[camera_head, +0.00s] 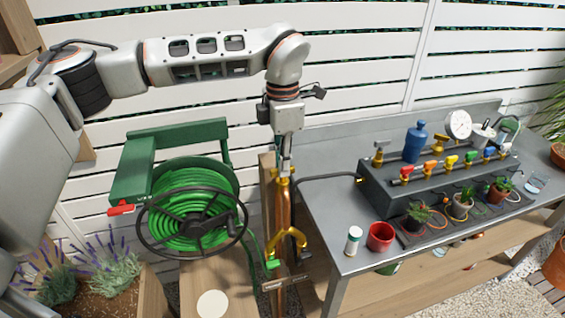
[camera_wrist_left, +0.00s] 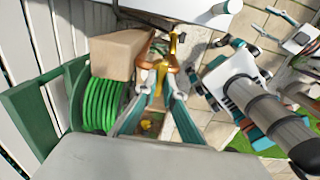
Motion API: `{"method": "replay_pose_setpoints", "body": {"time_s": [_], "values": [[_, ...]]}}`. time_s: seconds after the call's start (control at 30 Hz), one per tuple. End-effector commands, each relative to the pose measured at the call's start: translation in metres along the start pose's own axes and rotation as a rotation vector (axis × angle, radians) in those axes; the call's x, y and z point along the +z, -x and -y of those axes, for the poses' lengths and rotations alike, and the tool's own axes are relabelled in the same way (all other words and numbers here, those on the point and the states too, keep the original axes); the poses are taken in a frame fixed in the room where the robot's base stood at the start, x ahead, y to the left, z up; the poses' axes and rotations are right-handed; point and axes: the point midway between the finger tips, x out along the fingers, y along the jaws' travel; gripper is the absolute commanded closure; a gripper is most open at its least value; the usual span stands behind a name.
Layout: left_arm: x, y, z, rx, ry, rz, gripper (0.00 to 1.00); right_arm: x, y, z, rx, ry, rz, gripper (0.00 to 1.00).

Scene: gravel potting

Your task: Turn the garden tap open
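Whether the fingers touch or grip the tap's handle is unclear, as parts overlap there.
A reel of green hose (camera_head: 190,212) stands left. The metal bench (camera_head: 325,205) at right holds a red cup (camera_head: 380,236), a white bottle (camera_head: 353,241) and a valve manifold (camera_head: 400,190). A black hose (camera_head: 325,177) runs nearby.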

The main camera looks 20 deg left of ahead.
Motion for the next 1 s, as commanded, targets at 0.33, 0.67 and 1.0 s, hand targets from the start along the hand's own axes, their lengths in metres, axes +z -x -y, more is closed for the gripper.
{"method": "replay_pose_setpoints", "body": {"time_s": [0.33,0.67,1.0], "values": [[0.0000,0.0001,-0.0001,0.000,0.033,0.000,1.00,0.0004,-0.0002,0.0001,0.000,0.000,0.000,0.60],[0.0000,0.0001,-0.0001,0.001,0.234,0.000,1.00,0.0022,-0.0013,0.0005,0.000,0.000,0.000,0.60],[0.0001,0.0000,-0.0001,0.000,0.556,0.000,1.00,0.0071,-0.0041,0.0012,-0.001,0.000,0.002,0.60]]}}
